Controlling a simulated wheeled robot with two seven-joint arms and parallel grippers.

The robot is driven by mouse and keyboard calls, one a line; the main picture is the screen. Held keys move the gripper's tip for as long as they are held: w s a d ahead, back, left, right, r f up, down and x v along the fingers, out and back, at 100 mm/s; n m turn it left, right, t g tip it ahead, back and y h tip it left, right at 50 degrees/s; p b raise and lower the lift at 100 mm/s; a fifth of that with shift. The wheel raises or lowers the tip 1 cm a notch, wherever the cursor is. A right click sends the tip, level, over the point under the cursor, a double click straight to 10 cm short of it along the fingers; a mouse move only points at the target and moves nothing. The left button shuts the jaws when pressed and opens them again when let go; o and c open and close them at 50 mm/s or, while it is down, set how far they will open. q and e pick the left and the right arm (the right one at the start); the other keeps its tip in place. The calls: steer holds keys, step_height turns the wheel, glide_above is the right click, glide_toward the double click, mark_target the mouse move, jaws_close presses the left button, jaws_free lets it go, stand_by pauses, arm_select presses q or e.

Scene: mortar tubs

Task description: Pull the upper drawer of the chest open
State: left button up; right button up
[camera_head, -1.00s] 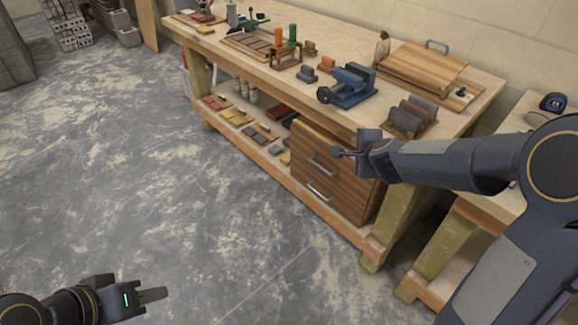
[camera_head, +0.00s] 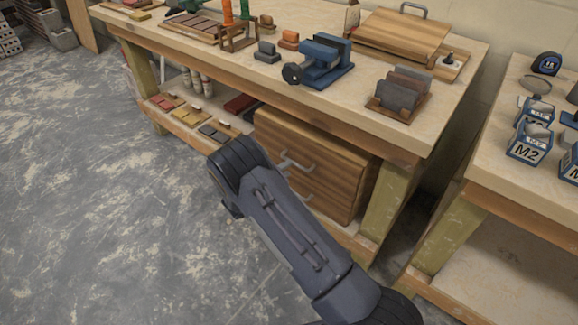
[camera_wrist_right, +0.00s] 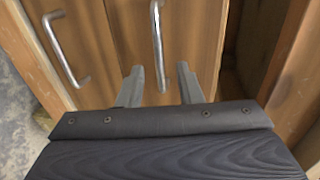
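The wooden chest (camera_head: 335,185) stands on the shelf under the workbench. Its upper drawer (camera_head: 328,160) looks shut, with a grey bar handle (camera_head: 297,163); a second handle sits on the lower drawer. In the right wrist view both handles appear upright, the upper drawer's handle (camera_wrist_right: 156,30) to the right of the lower one (camera_wrist_right: 66,52). My right gripper (camera_wrist_right: 160,70) is open, its two fingers on either side of the upper handle's line; I cannot tell whether they touch it. In the head view my right arm hides most of the gripper. My left gripper is out of view.
The workbench top (camera_head: 270,85) overhangs the chest and holds a blue vise (camera_head: 322,62) and a rack (camera_head: 400,95). A wooden leg (camera_head: 385,205) stands right of the chest. A second table (camera_head: 500,185) is at right. Floor (camera_head: 90,200) at left is clear.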

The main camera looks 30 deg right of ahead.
steer(key=shift+x, duration=2.2)
jaws_close()
